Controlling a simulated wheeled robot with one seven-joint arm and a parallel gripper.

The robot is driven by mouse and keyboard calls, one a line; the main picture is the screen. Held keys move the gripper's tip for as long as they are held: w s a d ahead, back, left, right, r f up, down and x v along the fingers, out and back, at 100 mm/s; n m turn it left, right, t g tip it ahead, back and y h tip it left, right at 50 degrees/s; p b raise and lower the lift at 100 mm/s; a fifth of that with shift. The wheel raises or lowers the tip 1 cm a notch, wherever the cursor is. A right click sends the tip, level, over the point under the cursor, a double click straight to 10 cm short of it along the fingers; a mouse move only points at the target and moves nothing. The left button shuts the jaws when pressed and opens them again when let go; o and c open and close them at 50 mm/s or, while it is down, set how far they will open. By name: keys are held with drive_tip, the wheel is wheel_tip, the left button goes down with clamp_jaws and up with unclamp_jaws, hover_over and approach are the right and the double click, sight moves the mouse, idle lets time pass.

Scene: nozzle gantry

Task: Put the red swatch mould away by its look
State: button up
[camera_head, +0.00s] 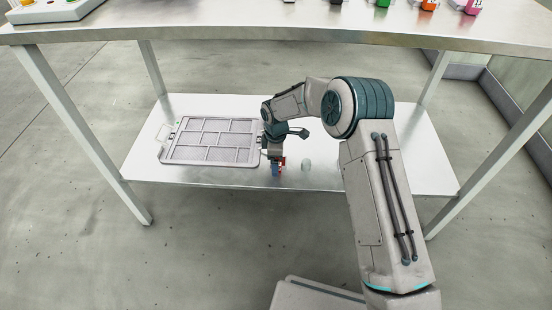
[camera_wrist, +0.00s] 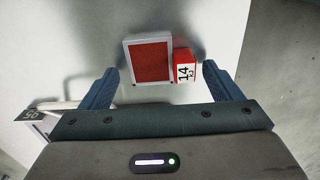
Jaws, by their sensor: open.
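The red swatch mould (camera_wrist: 150,62) shows in the wrist view as a red square in a pale frame, with a red block at its right side bearing a white label that reads 14 and smaller marks. It is on the pale lower shelf (camera_head: 372,172). My gripper (camera_wrist: 161,72) is open, one blue finger on each side of the mould, with gaps to both. In the head view my gripper (camera_head: 277,168) points down near the shelf's front edge, with a bit of red at its fingertips. My gripper mostly hides the mould there.
A grey tray (camera_head: 166,155) with several compartments lies on the shelf left of my gripper. A handle and a dark tag (camera_wrist: 30,114) show at the wrist view's left. The upper tabletop (camera_head: 250,22) and table legs surround the shelf.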

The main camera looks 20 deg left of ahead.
wheel_tip(320, 180, up, 7)
drive_tip(key=p, duration=0.3)
drive_tip(key=shift+r, duration=0.15)
